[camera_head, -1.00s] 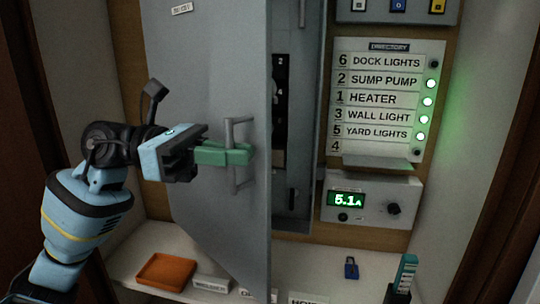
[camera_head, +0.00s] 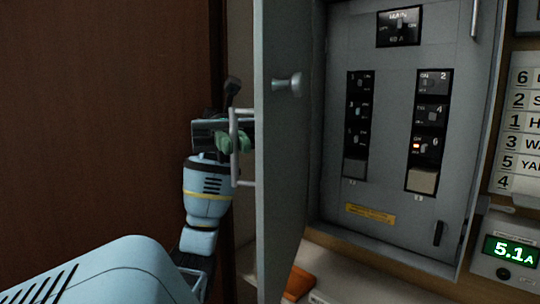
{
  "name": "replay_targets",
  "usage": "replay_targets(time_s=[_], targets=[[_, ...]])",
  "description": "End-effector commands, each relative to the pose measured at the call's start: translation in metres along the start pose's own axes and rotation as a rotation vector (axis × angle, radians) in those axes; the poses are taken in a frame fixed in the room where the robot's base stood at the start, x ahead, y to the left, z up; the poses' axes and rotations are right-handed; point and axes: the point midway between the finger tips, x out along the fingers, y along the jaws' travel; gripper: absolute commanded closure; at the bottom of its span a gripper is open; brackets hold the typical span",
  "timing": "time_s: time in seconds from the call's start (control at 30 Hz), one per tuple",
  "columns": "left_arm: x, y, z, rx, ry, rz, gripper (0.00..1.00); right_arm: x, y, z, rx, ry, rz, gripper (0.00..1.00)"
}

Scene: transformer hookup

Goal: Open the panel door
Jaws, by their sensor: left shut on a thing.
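The grey panel door (camera_head: 275,170) stands swung wide open, seen nearly edge-on left of the panel (camera_head: 385,160). Its bar handle (camera_head: 236,150) is on the door's left face, and a round knob (camera_head: 287,84) is on the inner face. My left gripper (camera_head: 228,143), with green fingers, is shut on the handle; the door edge and handle partly hide the fingertips. The panel interior shows two columns of breakers (camera_head: 358,112), a main switch (camera_head: 398,27) at the top and a yellow label (camera_head: 370,214). My right gripper is not in view.
A directory board (camera_head: 519,125) and a meter reading 5.1 A (camera_head: 511,250) are at the right edge. An orange tray (camera_head: 298,284) lies on the shelf below the panel, partly hidden by the door. A dark brown wall (camera_head: 100,110) fills the left.

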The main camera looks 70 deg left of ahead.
Motion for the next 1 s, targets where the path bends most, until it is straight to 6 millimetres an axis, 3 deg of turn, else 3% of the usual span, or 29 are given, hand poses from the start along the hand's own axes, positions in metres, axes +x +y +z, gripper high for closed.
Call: replay_targets(time_s=[0.53,0.57,0.6,1.0], targets=[[-0.0084,-0.0082,-0.0016,-0.001,0.008,-0.011,1.0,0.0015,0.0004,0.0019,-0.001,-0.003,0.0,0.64],[-0.0084,-0.0081,-0.0016,-0.001,0.008,-0.011,0.88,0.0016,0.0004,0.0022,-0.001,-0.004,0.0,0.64],[-0.0084,-0.0081,-0.0015,-0.001,0.008,-0.01,0.85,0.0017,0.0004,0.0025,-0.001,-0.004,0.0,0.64],[-0.0087,-0.008,0.0065,-0.001,0.005,-0.01,0.85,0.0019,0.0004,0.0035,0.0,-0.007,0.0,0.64]])
